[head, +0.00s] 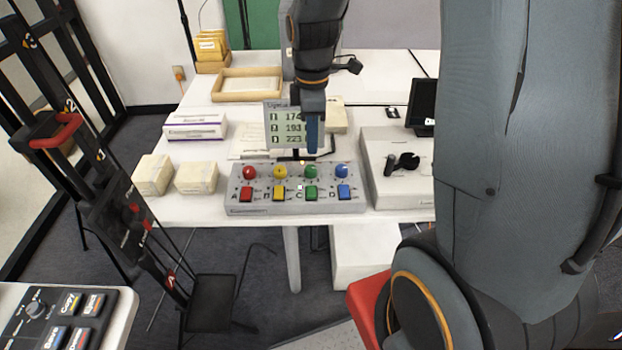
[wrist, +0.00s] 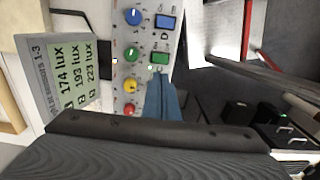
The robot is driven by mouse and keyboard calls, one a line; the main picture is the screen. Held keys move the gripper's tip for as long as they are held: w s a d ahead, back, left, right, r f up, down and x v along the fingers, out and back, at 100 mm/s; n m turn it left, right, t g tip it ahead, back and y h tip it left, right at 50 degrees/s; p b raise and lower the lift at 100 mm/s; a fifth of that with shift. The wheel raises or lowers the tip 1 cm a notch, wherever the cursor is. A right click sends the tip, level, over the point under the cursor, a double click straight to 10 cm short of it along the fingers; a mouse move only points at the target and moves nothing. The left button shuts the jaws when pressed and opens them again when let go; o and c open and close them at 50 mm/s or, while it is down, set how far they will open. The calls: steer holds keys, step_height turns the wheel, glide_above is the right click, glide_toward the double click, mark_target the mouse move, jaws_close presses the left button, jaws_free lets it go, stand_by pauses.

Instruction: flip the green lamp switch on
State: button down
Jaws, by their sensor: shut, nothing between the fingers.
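The grey switch box (head: 240,209) lies on the white table. The green switch (head: 311,193) sits below a round green knob-like piece (head: 311,171), third from the left in the row. I cannot tell whether this switch is on or off. In the wrist view the green switch (wrist: 160,57) is in plain sight, just beyond my fingertips. My gripper (head: 314,149) is shut and empty, pointing down in front of the display. In the wrist view its blue fingers (wrist: 158,79) overlap the box near the green switch and hide the yellow switch there. Contact with the box cannot be seen.
The red switch (head: 247,194), yellow switch (head: 279,193) and blue switch (head: 344,192) share the box. A display with lux readings (head: 283,125) stands behind it. Cream boxes (head: 196,177) lie left; a grey case (head: 381,188) stands close at right.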

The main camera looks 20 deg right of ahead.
mark_target(311, 194)
steer(key=shift+a+f+b, duration=0.1)
steer(key=shift+f+b, duration=0.15)
steer(key=shift+b, duration=0.35)
steer(key=b, duration=0.1)
steer(key=s+b, duration=0.1)
steer(key=shift+a+r+b, duration=0.15)
steer(key=shift+b, duration=0.25)
steer(key=shift+r, duration=0.1)
step_height(311, 194, down, 14)
steer(key=shift+f+p, duration=0.1)
steer(key=shift+p, duration=0.95)
